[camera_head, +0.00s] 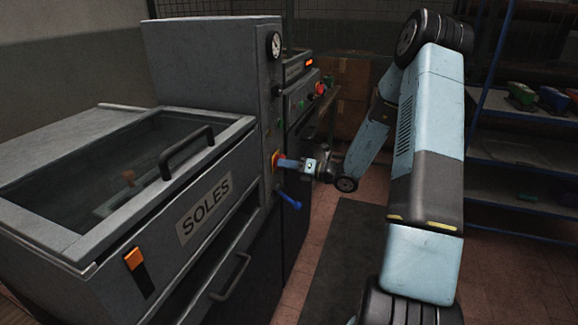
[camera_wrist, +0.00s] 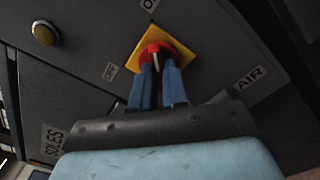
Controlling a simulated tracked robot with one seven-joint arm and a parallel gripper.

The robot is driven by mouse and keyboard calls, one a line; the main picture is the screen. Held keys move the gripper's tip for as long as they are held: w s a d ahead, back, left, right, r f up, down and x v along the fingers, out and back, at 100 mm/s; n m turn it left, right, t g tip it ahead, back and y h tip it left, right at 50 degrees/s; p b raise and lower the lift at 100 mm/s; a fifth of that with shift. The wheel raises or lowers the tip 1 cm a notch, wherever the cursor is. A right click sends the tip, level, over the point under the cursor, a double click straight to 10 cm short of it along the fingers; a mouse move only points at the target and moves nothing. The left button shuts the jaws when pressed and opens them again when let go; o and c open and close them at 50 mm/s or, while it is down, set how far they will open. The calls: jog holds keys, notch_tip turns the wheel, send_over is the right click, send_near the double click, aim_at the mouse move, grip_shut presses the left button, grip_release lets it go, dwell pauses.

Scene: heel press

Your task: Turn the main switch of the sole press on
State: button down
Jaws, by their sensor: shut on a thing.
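The sole press (camera_head: 205,65) stands at left in the head view, grey, with a SOLES label on its front. Its main switch (camera_head: 275,160) is a red knob on a yellow plate on the press's side panel. The wrist view shows the red knob (camera_wrist: 157,50) close up on the tilted yellow plate (camera_wrist: 182,44), with OFF and a partly cut-off label beside it. My gripper (camera_head: 284,163) reaches in from the right, and its blue fingers (camera_wrist: 157,70) are shut on the red knob. A pale pointer mark shows between the fingertips. The fingers hide the knob's lower part.
A blue lever (camera_head: 289,200) sits just below the switch. A pressure gauge (camera_head: 275,45) is above. A second machine (camera_head: 300,95) with a red button stands behind. A blue shelf rack (camera_head: 520,150) is at right. Dark floor mat (camera_head: 335,255) lies clear in front.

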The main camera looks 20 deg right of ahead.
jog(key=shift+a, duration=0.1)
dwell(0.5)
jog(key=c, duration=1.1)
grip_release()
jog(key=shift+c, duration=0.2)
jog(key=shift+d, duration=0.2)
jog(key=v, duration=1.3)
jog(key=shift+s+d, duration=0.2)
